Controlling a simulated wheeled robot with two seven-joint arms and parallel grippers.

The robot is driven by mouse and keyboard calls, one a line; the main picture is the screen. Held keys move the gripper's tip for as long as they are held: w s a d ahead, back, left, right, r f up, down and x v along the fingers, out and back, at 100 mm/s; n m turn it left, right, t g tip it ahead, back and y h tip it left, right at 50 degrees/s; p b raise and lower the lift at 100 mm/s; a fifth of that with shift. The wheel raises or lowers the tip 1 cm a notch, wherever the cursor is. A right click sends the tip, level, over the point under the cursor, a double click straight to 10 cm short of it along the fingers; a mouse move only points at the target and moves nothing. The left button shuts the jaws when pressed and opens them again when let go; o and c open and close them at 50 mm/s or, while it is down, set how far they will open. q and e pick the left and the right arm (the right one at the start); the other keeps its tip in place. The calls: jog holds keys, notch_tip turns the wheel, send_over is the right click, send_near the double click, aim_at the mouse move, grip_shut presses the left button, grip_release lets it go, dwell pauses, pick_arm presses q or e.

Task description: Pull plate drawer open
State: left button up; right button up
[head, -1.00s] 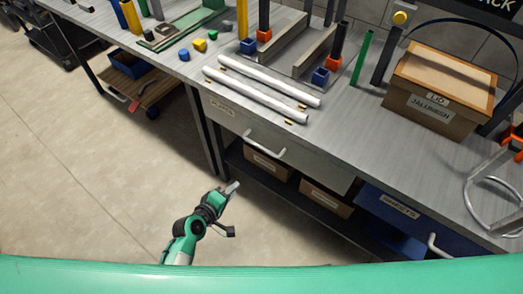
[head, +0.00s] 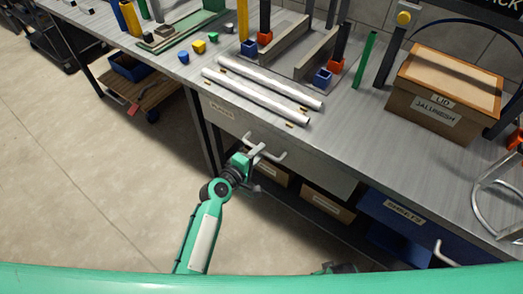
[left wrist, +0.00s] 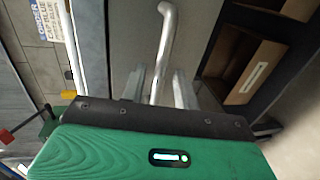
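The grey plate drawer (head: 318,167) sits under the worktop with its front close to flush, so it looks shut. Its pale bar handle (head: 276,153) sticks out from the front. My left gripper (head: 256,151) is at the left part of this handle. In the left wrist view the handle (left wrist: 166,40) runs between the two fingers of my left gripper (left wrist: 160,85). The fingers are apart, with a gap seen beside the bar. A dark and green piece (head: 335,268) at the bottom edge may be my right gripper, mostly hidden.
The worktop (head: 180,85) carries two white rods (head: 255,97), coloured blocks and a cardboard box (head: 440,100). A blue drawer (head: 400,215) is at right. Cardboard boxes (head: 327,203) stand on the shelf below.

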pick_arm(q)
jog(key=shift+x, duration=1.1)
grip_shut()
jog(key=shift+s+a, duration=0.1)
